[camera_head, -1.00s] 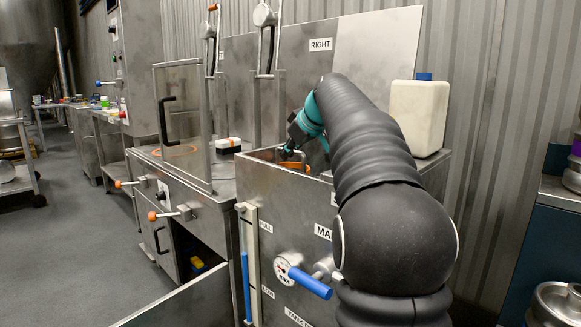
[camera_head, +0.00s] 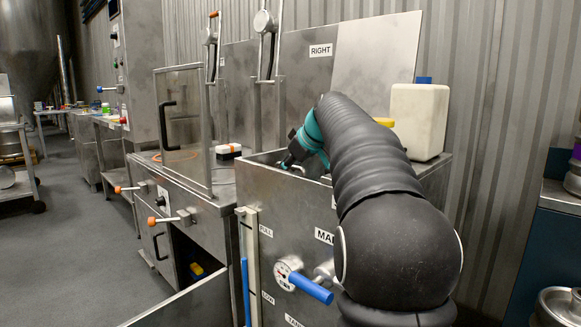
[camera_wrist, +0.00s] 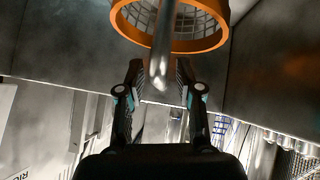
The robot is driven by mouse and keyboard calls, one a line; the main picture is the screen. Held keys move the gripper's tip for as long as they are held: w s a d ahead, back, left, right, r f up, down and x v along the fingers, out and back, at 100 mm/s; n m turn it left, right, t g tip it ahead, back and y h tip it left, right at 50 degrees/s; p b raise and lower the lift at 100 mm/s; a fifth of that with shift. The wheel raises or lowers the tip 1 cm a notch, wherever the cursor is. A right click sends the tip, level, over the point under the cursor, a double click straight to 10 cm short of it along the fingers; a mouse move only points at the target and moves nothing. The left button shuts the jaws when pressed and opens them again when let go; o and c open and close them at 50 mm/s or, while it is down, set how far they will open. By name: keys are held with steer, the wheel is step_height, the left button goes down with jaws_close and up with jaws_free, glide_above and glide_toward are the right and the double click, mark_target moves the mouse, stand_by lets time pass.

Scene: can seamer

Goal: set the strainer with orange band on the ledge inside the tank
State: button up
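The strainer with orange band (camera_wrist: 170,42) fills the top middle of the wrist view, with its mesh inside the band. In the head view my gripper (camera_head: 291,162) points down into the open top of the steel tank (camera_head: 282,212). The strainer is hidden there behind the tank's front wall and my gripper. Grey metal walls surround the strainer in the wrist view. I cannot make out the ledge or whether the strainer touches it.
A steel machine with a clear guard door (camera_head: 183,125) stands to the left.

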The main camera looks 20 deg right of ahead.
steer(key=shift+r, duration=0.25)
steer(key=p+v, duration=0.1)
steer(key=v, duration=1.1)
steer(key=shift+f+p, duration=0.15)
steer(key=shift+p, duration=0.2)
steer(key=shift+s, duration=0.1)
stand_by(0.4)
